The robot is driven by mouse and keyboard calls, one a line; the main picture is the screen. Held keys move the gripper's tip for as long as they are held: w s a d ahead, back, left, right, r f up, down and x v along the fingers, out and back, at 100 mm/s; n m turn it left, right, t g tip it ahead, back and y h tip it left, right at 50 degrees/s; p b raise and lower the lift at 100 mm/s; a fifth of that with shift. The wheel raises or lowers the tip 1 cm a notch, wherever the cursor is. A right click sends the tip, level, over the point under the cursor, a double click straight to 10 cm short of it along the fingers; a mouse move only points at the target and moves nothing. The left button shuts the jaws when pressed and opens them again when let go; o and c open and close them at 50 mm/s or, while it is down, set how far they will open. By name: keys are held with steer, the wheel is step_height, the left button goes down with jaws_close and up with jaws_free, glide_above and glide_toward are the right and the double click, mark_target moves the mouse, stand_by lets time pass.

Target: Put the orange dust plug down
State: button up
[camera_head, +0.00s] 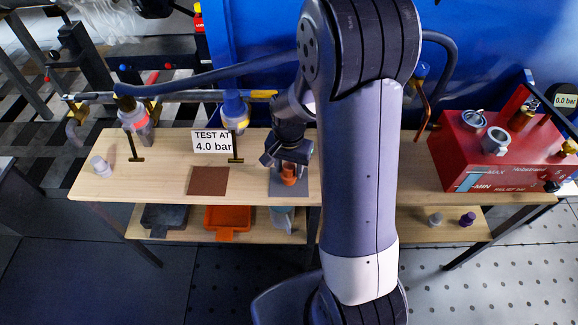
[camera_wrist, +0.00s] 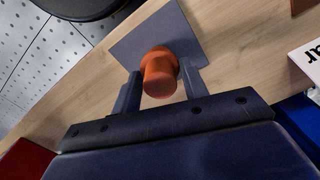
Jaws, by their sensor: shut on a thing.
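The orange dust plug (camera_head: 288,174) is between the fingers of my gripper (camera_head: 286,168), over a grey square mat (camera_head: 289,191) on the wooden bench. In the wrist view the plug (camera_wrist: 160,72) stands between the two fingers of my gripper (camera_wrist: 161,84), which are shut on it. The grey mat (camera_wrist: 184,25) lies beneath and behind it there. The plug is at or very near the mat; I cannot tell whether its base touches. My arm hides part of the bench to the right.
A brown square mat (camera_head: 208,181) lies bare to the left. A "TEST AT 4.0 bar" sign (camera_head: 212,142) stands behind it. A pale plug (camera_head: 100,166) stands at the bench's left end. A red test unit (camera_head: 478,160) is at right. Bins, including an orange one (camera_head: 228,217), sit on the lower shelf.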

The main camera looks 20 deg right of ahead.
mark_target(289, 166)
steer(key=shift+f, duration=0.1)
steer(key=o, duration=0.5)
steer(key=shift+f, duration=0.1)
steer(key=o, duration=0.5)
step_height(289, 166, up, 12)
steer(key=shift+r+p, duration=0.2)
steer(key=shift+p, duration=0.45)
